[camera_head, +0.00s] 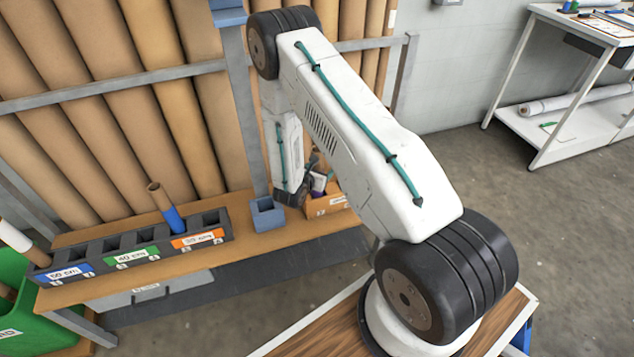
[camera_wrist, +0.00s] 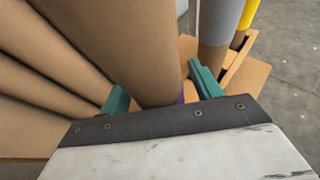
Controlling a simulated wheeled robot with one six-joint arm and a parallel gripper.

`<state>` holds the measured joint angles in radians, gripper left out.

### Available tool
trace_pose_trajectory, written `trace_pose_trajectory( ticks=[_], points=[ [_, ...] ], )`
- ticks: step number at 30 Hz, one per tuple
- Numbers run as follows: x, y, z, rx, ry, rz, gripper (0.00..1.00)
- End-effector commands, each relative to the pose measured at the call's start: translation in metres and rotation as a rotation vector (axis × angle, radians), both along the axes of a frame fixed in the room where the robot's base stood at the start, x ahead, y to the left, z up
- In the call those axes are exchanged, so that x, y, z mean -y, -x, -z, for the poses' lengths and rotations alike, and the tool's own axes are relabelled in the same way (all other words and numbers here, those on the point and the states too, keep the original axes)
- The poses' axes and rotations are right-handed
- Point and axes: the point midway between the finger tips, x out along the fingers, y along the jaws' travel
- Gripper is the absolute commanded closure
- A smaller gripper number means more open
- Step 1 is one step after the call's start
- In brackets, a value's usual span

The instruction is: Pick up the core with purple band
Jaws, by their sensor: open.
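A brown cardboard core (camera_wrist: 125,45) stands between the two green fingers of my gripper (camera_wrist: 161,92) in the wrist view. A sliver of purple band (camera_wrist: 181,98) shows at its lower right edge, beside the right finger; the rest of the band is hidden. The fingers are open, one on each side of the core, and I cannot tell if either touches it. In the head view my gripper end is low at the small cardboard box (camera_head: 327,206) on the shelf, mostly hidden by my arm. Something purple and white (camera_head: 318,182) shows there.
A grey core (camera_wrist: 219,25) and a yellow one (camera_wrist: 249,17) stand close to the right finger. Large brown rolls (camera_head: 150,90) lean behind the shelf. A dark slotted rack (camera_head: 105,245) holds a blue-banded core (camera_head: 172,217). A blue-grey holder (camera_head: 267,215) stands left of the box.

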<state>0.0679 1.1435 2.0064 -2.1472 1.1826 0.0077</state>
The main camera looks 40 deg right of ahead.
Motion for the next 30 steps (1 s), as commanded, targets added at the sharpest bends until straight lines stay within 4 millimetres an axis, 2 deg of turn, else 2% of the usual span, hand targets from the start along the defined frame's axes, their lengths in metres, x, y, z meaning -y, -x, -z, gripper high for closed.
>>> trace_pose_trajectory(
  ticks=[1, 6, 7, 16, 20, 26, 30],
  points=[
    [0.0, 0.0, 0.0, 0.0, 0.0, 0.0, 0.36],
    [0.0, 0.0, 0.0, 0.0, 0.0, 0.0, 0.84],
    [0.0, 0.0, 0.0, 0.0, 0.0, 0.0, 0.86],
    [0.0, 0.0, -0.001, 0.0, 0.0, 0.0, 0.86],
    [0.0, 0.0, -0.008, 0.001, 0.0, 0.0, 0.86],
    [0.0, -0.001, -0.034, 0.003, 0.001, 0.0, 0.86],
    [0.0, -0.001, -0.06, 0.004, 0.0, 0.0, 0.86]
  ],
)
